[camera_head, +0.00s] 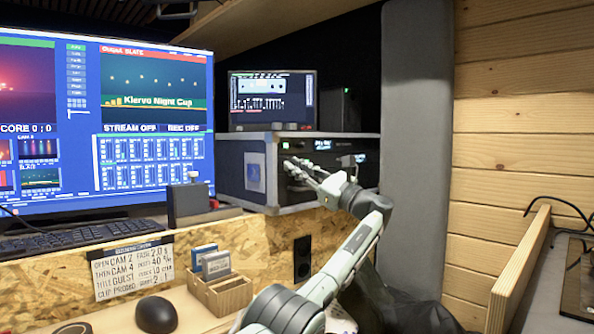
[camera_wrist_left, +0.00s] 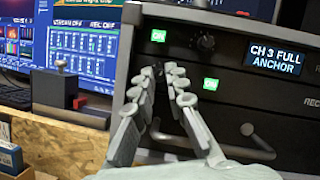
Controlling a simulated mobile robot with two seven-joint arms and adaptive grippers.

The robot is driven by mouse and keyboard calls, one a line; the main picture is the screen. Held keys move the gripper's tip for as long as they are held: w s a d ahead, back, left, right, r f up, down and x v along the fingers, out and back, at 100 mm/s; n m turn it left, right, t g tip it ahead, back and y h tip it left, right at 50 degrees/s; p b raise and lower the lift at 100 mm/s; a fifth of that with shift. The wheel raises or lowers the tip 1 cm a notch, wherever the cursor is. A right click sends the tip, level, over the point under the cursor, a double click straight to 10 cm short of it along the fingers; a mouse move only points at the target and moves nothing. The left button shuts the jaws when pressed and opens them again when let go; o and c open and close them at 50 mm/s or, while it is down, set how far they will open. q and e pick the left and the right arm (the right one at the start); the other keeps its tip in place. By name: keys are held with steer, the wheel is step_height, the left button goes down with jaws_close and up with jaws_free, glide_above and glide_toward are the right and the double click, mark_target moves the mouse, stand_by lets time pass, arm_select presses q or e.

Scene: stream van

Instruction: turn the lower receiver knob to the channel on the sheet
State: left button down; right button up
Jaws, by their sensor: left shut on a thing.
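The receiver rack (camera_head: 310,168) is a dark unit in a grey case, right of the large monitor. In the left wrist view, its upper row has a green ON light, a black knob (camera_wrist_left: 205,43) and a display (camera_wrist_left: 275,58) reading "CH 3 FULL ANCHOR". A second ON light (camera_wrist_left: 210,84) is lower. My left gripper (camera_wrist_left: 160,76) is shut on a dark knob, mostly hidden between the fingertips, left of that light. It also shows at the rack front in the head view (camera_head: 312,172). The sheet (camera_head: 131,268) hangs on the chipboard; its right column is hard to read. My right gripper is not in view.
A black box with a lever (camera_head: 189,202) stands left of the rack. A wooden card holder (camera_head: 220,293) and a mouse (camera_head: 156,314) are on the desk below. A grey padded post (camera_head: 417,150) stands close right of the rack.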

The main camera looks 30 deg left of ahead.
arm_select(q)
steer(key=shift+f, duration=0.1)
steer(key=c, duration=1.5)
jaws_free()
steer(key=shift+c, duration=0.2)
steer(key=v, duration=1.2)
